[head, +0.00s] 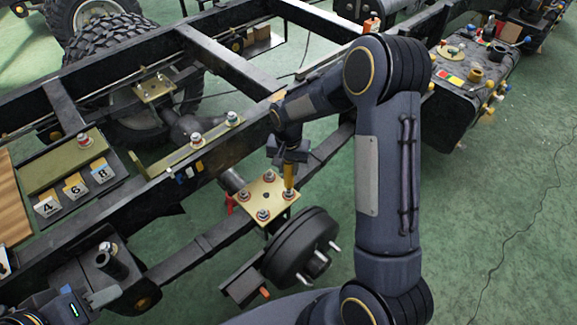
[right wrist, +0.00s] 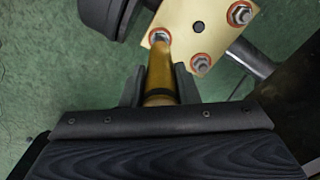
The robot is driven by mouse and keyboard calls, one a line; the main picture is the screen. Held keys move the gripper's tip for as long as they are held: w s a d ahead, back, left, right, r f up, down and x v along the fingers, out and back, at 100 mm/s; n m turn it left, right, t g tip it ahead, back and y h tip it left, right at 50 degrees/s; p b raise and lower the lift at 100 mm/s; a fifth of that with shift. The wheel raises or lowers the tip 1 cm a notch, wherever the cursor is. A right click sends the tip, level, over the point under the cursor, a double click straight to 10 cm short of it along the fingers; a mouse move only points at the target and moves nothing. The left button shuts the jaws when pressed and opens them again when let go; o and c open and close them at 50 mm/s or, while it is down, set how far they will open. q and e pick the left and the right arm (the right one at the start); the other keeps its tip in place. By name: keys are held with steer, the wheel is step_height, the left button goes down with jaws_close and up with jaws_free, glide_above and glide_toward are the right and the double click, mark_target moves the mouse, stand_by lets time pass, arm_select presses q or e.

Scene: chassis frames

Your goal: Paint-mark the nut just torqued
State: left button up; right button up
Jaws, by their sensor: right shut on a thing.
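My right gripper (head: 288,152) is shut on an upright yellow-brown paint marker (head: 288,177). The marker also shows between the fingers in the right wrist view (right wrist: 160,72). Its lower end is over the right-hand nut (head: 288,195) of a gold plate (head: 276,204); I cannot tell if it touches. In the right wrist view this nut (right wrist: 159,36) has a red ring around it and is partly covered by the marker. Other red-ringed nuts sit on the plate, such as the front one (head: 263,214). My left gripper (head: 104,297) is at the lower left, partly cut off; its jaws are unclear.
Black frame rails (head: 195,249) run diagonally around the plate. A brake drum (head: 300,248) stands just in front of it. A tray (head: 118,167) with cards 4, 6 and 8 lies at left. A black tank (head: 455,105) carries small parts at right.

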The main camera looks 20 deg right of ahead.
steer(key=shift+f+b, duration=0.35)
stand_by(1.6)
steer(key=shift+r, duration=0.2)
steer(key=shift+r+p, duration=0.8)
steer(key=shift+r, duration=0.05)
step_height(320, 180, up, 5)
steer(key=p, duration=0.3)
steer(key=shift+r+p, duration=0.1)
steer(key=shift+p, duration=0.3)
